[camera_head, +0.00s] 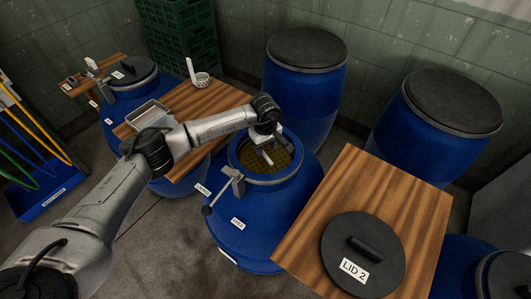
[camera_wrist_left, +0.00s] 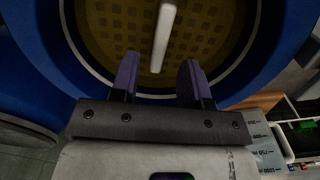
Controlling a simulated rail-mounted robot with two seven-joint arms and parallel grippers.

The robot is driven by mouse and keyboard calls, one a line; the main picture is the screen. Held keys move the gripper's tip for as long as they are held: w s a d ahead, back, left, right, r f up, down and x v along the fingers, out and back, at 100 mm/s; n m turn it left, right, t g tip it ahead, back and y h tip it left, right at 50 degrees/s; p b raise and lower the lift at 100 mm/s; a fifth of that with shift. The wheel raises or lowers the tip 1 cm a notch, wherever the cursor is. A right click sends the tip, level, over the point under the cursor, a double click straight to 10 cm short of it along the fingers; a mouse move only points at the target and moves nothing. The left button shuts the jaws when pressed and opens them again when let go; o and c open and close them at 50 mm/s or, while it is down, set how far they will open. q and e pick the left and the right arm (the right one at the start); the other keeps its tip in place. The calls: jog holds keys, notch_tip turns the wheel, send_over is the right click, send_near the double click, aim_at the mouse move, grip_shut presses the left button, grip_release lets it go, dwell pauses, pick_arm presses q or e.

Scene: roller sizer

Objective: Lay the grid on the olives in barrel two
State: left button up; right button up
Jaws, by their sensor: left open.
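Barrel two (camera_head: 244,220) is the open blue barrel in the middle of the head view. Inside its mouth lies a round yellow-brown grid (camera_head: 284,160) with square openings; in the left wrist view the grid (camera_wrist_left: 112,28) carries a pale bar handle (camera_wrist_left: 162,38). The olives cannot be made out apart from the grid. My left gripper (camera_head: 266,153) is over the mouth. In the left wrist view its two dark fingers (camera_wrist_left: 159,64) are apart, with the handle's near end between and beyond their tips. Contact cannot be told. My right gripper is out of view.
A black lid (camera_head: 345,238) marked "LID 2" lies on a wooden board (camera_head: 325,195) at the right. Another board (camera_head: 222,97) on the left holds a metal tray (camera_head: 148,113) and a perforated cup (camera_head: 202,79). Closed blue barrels (camera_head: 305,90) stand behind. A clamp lever (camera_head: 225,187) sticks out at the rim.

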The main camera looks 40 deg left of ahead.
aim_at(266, 155)
pick_arm(q)
notch_tip(266, 155, up, 6)
jog(key=shift+r, duration=0.25)
dwell(0.5)
